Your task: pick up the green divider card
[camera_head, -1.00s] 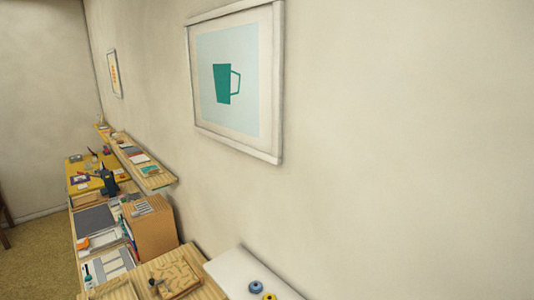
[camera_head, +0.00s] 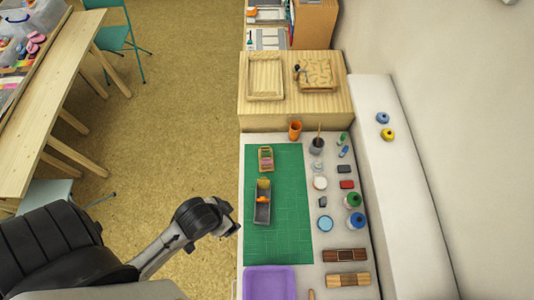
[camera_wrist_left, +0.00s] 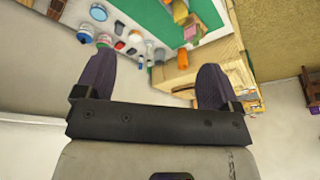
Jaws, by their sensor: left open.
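A small wooden card box (camera_head: 265,164) stands on the far part of the green mat (camera_head: 285,230) in the head view, with pink and greenish pieces in it. I cannot tell for sure which piece is the green divider card. A grey tray (camera_head: 262,214) with an orange item in it stands nearer on the mat. My left gripper (camera_head: 230,229) is just left of the mat and table edge, apart from both boxes. In the left wrist view the left gripper (camera_wrist_left: 156,82) is open, with nothing between its fingers. My right gripper is not in view.
A purple tray (camera_head: 269,283) lies at the near end. A raised wooden shelf (camera_head: 300,115) borders the far end. The mat's near half is mostly clear.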

